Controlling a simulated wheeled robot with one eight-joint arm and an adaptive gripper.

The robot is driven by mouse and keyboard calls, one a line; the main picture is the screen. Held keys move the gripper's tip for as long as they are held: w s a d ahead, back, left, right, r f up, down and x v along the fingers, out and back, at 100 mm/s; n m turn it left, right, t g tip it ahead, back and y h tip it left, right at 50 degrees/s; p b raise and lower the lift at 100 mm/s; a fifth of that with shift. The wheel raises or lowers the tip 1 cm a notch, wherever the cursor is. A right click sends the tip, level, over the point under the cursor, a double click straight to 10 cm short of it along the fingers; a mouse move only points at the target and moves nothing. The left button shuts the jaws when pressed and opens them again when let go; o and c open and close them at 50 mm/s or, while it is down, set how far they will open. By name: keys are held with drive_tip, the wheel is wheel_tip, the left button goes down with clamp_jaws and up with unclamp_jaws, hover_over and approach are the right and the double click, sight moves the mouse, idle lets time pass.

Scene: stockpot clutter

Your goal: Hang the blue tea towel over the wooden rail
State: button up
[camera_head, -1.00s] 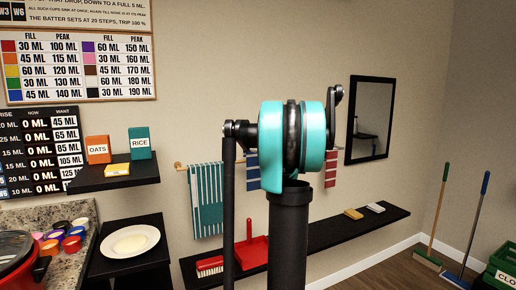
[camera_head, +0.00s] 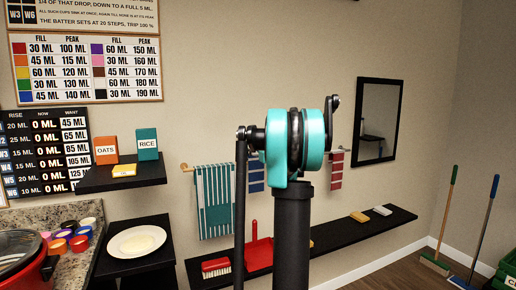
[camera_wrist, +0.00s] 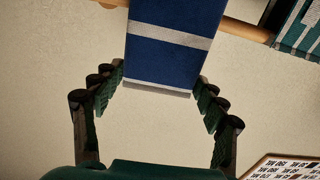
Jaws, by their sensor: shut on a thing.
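The blue tea towel (camera_wrist: 168,50) has pale stripes and crosses the wooden rail (camera_wrist: 245,30) in the wrist view. The head view shows part of the towel (camera_head: 256,178) beside my arm, near the rail (camera_head: 187,169). My gripper (camera_wrist: 160,92) has a finger at each side of the towel's end in the wrist view and is shut on it. My arm hides the gripper in the head view. Whether the towel rests on the rail or is in front of it cannot be told.
A teal striped towel (camera_head: 214,203) hangs left of the blue one, and a red one (camera_head: 337,170) is to the right. A black shelf (camera_head: 365,232) below holds a red dustpan (camera_head: 259,252), a brush (camera_head: 215,267) and sponges. A mirror (camera_head: 378,122) hangs at right.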

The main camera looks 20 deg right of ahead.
sight(257, 164)
drive_tip(key=shift+f, duration=3.65)
